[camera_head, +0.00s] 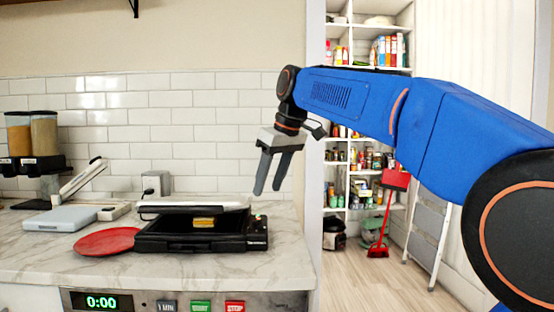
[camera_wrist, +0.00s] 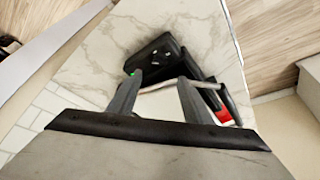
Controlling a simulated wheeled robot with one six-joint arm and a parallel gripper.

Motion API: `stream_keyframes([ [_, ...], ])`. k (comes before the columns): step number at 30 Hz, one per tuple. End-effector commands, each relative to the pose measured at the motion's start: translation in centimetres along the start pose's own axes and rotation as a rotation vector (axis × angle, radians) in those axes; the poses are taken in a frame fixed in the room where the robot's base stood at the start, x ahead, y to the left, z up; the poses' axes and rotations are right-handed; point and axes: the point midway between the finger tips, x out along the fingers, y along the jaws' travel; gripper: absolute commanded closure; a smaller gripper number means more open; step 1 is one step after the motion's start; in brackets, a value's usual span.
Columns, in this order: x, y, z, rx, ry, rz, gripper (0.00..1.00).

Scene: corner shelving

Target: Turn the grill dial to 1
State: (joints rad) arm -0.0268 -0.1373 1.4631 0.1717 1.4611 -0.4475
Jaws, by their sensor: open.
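The black grill (camera_head: 185,243) stands on the marble counter with its lid raised, and a yellow piece (camera_head: 204,222) lies inside it. The right end of the grill (camera_head: 257,232) carries small controls; a dial is too small to make out, and its setting cannot be read. In the wrist view the grill's black end (camera_wrist: 160,52) shows small light marks, with a green spot (camera_wrist: 131,73) beside one fingertip. My gripper (camera_head: 267,190) is open and empty, pointing down above the grill's right end, apart from it. Its two spread fingers also show in the wrist view (camera_wrist: 160,80).
A red plate (camera_head: 106,242) lies left of the grill, with a pale blue-grey scale-like box (camera_head: 60,219) behind it. Dispensers (camera_head: 43,140) stand at the far left. The tiled wall is behind. The counter ends just right of the grill; shelving (camera_head: 375,150) stands beyond.

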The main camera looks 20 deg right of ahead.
Motion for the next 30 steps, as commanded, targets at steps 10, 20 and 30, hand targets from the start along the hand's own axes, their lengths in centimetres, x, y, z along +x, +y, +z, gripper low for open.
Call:
stream_keyframes([
  [10,-5.8,0.1,-0.1,0.000,0.001,0.001,0.55],
  [20,-7.3,0.0,0.0,0.000,-0.001,0.000,0.55],
  [30,-7.2,-0.6,-0.3,-0.029,-0.004,-0.012,0.73],
])
